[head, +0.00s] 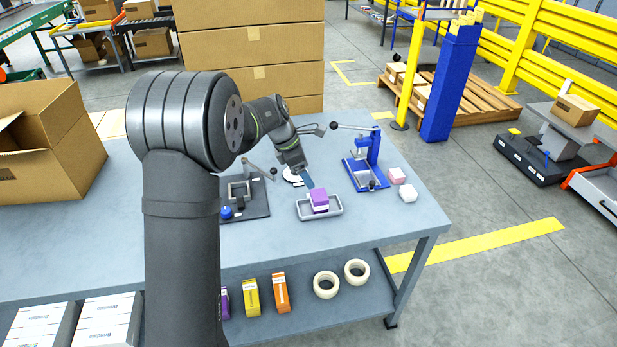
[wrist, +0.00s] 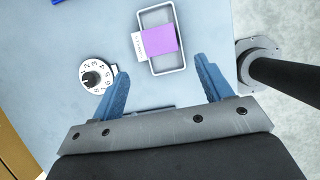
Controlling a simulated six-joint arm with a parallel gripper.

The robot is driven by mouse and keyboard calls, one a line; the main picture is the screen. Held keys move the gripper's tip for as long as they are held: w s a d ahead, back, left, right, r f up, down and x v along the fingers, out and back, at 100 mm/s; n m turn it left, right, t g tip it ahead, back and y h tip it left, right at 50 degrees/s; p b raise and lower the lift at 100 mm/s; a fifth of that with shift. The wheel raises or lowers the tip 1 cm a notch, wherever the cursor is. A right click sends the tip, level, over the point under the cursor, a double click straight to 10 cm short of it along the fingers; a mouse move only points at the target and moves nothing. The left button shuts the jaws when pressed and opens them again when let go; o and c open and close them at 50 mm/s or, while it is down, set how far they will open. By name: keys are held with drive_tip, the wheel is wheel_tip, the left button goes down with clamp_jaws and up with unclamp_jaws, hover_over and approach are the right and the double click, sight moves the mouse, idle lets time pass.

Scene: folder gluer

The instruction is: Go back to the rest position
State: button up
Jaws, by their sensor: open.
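My gripper (wrist: 157,85) is open and empty, with its two blue fingers spread apart above the table in the wrist view. In the head view my gripper (head: 306,180) hangs over the table just behind a grey tray (head: 333,212). A purple box (head: 319,198) rests in the tray on something white. The wrist view shows the purple box (wrist: 160,40) in the tray (wrist: 168,72), beyond the fingertips and apart from them. A white label with print sticks out at the box's left side.
A white numbered dial (wrist: 96,77) lies left of the tray. A blue press (head: 368,165) with a lever stands to the right, beside small pink (head: 396,175) and white (head: 408,193) blocks. A dark fixture (head: 245,195) is left of the tray. Tall cartons (head: 255,50) stand behind the table.

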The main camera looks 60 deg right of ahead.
sight(322, 194)
idle(0.3)
drive_tip(key=x, duration=1.2)
drive_tip(key=shift+f, duration=0.25)
wheel_tip(322, 194, up, 3)
drive_tip(key=shift+r, duration=0.6)
